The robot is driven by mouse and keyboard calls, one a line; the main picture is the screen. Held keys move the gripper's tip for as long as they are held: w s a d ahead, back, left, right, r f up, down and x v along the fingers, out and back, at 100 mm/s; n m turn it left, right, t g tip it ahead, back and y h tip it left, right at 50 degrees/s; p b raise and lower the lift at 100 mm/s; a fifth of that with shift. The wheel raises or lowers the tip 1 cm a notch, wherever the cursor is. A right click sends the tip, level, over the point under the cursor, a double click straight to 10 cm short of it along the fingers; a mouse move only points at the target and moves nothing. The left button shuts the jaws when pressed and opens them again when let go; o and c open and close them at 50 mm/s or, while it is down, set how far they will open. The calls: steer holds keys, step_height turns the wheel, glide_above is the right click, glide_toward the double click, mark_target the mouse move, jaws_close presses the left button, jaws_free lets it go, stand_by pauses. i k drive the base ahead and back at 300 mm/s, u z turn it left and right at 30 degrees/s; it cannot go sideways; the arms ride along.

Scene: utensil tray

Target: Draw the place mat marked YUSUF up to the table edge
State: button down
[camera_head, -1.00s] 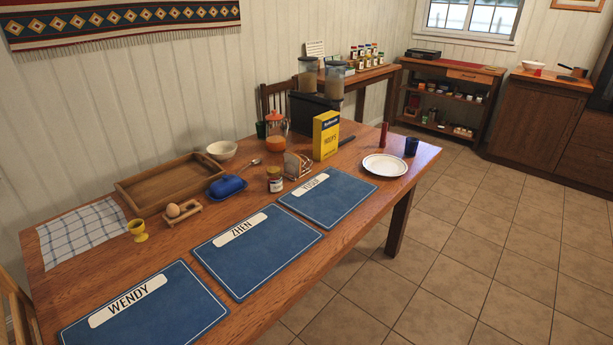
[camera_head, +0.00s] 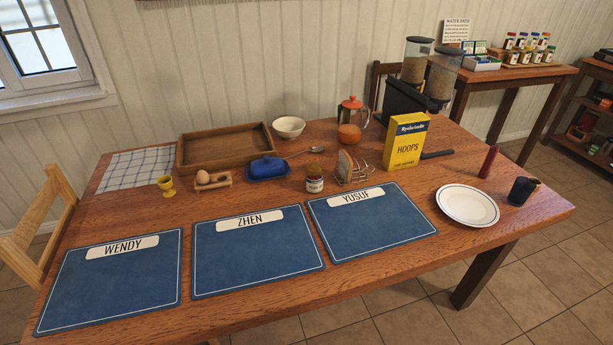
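The blue place mat marked YUSUF (camera_head: 372,227) lies flat on the wooden table (camera_head: 400,285), the rightmost of three mats. Its white name label is at its far side and reads clearly. A strip of bare wood lies between its near side and the table's front edge. Nothing stands on the mat. The mat marked ZHEN (camera_head: 257,259) is close on its left, and the mat marked WENDY (camera_head: 112,282) is further left. My gripper is not in view.
A jam jar (camera_head: 314,184) and toast rack (camera_head: 349,170) stand just behind the YUSUF mat. A white plate (camera_head: 467,206) lies to its right, with a dark cup (camera_head: 522,191) beyond. A yellow cereal box (camera_head: 406,142) stands behind. A wooden chair (camera_head: 40,225) is at the left.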

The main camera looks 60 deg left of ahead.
mark_target(352, 225)
steer(key=u, duration=0.85)
steer(key=i, duration=0.9)
steer(key=u, duration=1.15)
steer(key=i, duration=0.2)
steer(key=u, duration=0.15)
